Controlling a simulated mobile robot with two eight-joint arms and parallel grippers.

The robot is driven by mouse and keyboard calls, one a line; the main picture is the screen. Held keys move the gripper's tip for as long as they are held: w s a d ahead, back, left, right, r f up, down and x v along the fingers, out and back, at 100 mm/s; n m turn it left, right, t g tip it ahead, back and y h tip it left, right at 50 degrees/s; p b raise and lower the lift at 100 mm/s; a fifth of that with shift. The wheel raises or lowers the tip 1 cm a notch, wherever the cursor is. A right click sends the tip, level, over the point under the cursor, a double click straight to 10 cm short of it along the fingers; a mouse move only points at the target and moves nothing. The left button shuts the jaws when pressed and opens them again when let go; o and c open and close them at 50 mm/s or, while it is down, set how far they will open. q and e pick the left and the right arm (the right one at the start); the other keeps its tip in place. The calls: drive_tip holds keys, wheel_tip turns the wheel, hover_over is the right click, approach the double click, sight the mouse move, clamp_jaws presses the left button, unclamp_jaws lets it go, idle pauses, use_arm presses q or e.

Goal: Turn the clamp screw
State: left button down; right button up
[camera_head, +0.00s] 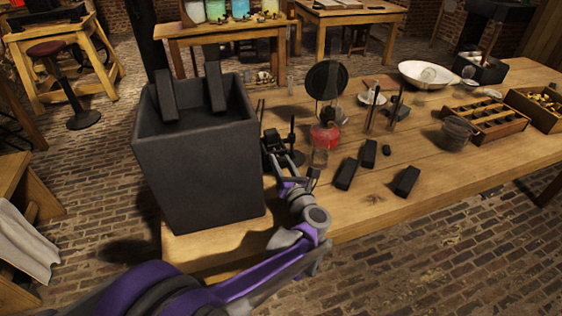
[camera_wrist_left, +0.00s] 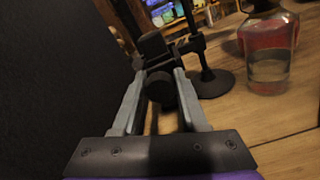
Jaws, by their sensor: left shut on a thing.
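A dark clamp on a stand (camera_head: 292,140) stands on the wooden table just right of the large dark jar. In the left wrist view, the stand's upright rod and round base (camera_wrist_left: 212,84) show beyond and right of my fingers. The clamp screw (camera_wrist_left: 161,90) is a dark rounded knob between the fingers. My left gripper (camera_wrist_left: 160,76) is shut on this knob, with one grey finger on each side. In the head view, my left gripper (camera_head: 276,158) reaches up to the clamp from the front. My right gripper is not in view.
The large dark jar (camera_head: 200,175) stands close on the left, with two dark slabs at its top. A red-filled glass vessel (camera_head: 325,136) stands right of the clamp. Several black blocks (camera_head: 407,181) lie farther right. The table's front right is mostly clear.

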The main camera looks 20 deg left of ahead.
use_arm(q)
drive_tip(key=m, duration=0.5)
drive_tip(key=shift+m, duration=0.3)
drive_tip(key=m, duration=0.5)
drive_tip(key=shift+d+f, duration=0.1)
drive_tip(key=m, duration=0.5)
drive_tip(key=shift+f+m, duration=0.1)
drive_tip(key=shift+m, duration=0.3)
drive_tip(key=m, duration=0.5)
drive_tip(key=shift+b, duration=0.3)
drive_tip(key=shift+c, duration=2.2)
unclamp_jaws()
